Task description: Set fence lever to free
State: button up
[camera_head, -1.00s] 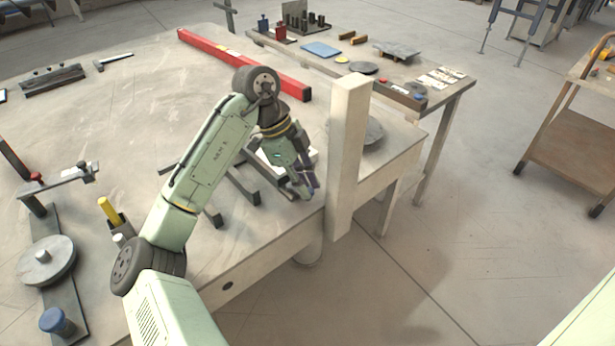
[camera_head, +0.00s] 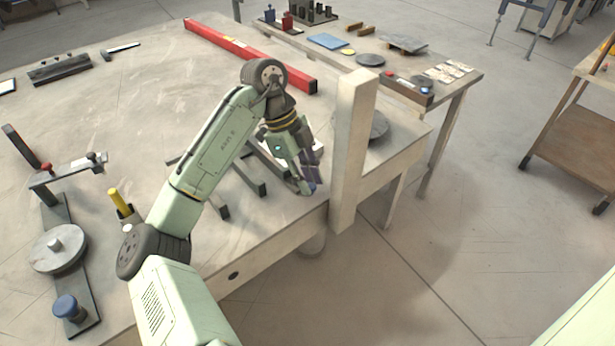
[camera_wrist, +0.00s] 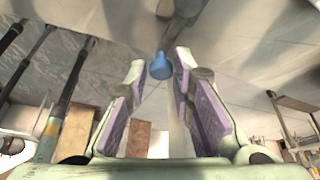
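A blue knob (camera_wrist: 160,66) on a dark arm shows in the wrist view, straight ahead between my fingertips. I take it for the end of the fence lever; whether the fingers touch it I cannot tell. My gripper (camera_wrist: 160,75) is open, with one purple-padded finger on each side of the knob. In the head view my gripper (camera_head: 308,182) points down at the front right edge of the table, just left of a pale upright post. A small blue spot shows at its fingertips there, and the rest of the lever is hidden.
The pale post (camera_head: 352,150) stands close right of my gripper. Dark bars (camera_head: 243,172) lie left of it on the table (camera_head: 150,100). A red beam (camera_head: 250,55) lies behind. A fixture with a blue knob (camera_head: 70,307) stands at the lower left.

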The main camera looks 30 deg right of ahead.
jog(key=o, duration=0.4)
jog(key=shift+c, duration=0.2)
jog(key=v, duration=1.2)
jog(key=shift+d, duration=0.1)
